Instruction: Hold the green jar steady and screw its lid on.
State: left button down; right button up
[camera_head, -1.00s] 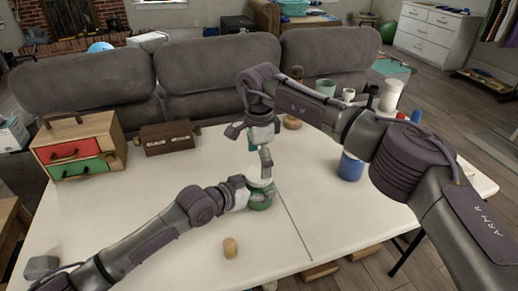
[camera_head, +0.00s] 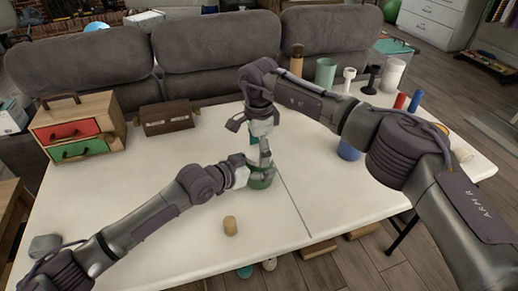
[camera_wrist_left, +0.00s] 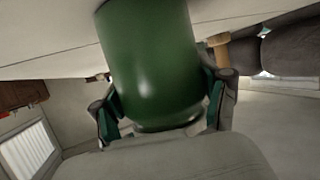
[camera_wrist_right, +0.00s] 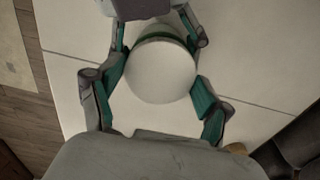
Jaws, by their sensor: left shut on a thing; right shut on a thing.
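The green jar (camera_head: 261,183) stands upright on the white table in the head view; it fills the middle of the left wrist view (camera_wrist_left: 150,62). My left gripper (camera_head: 246,177) is shut on the jar's side, with a finger on each side. The round white lid (camera_wrist_right: 160,72) is between the fingers of my right gripper (camera_head: 262,155), which points down from above the jar and is shut on it. A green rim of the jar shows behind the lid in the right wrist view. Whether a gap is left between lid and jar cannot be told.
A small wooden cylinder (camera_head: 230,226) stands in front of the jar. A blue cup (camera_head: 348,151) is to the right, under my right arm. A drawer box (camera_head: 80,134) and a brown box (camera_head: 167,118) are at the left. Cups and bottles line the back right.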

jog(key=m, duration=0.4)
jog(key=shift+c, duration=0.2)
jog(key=m, duration=0.6)
jog(key=o, duration=1.2)
jog(key=shift+a, duration=0.1)
jog(key=shift+r, duration=2.25)
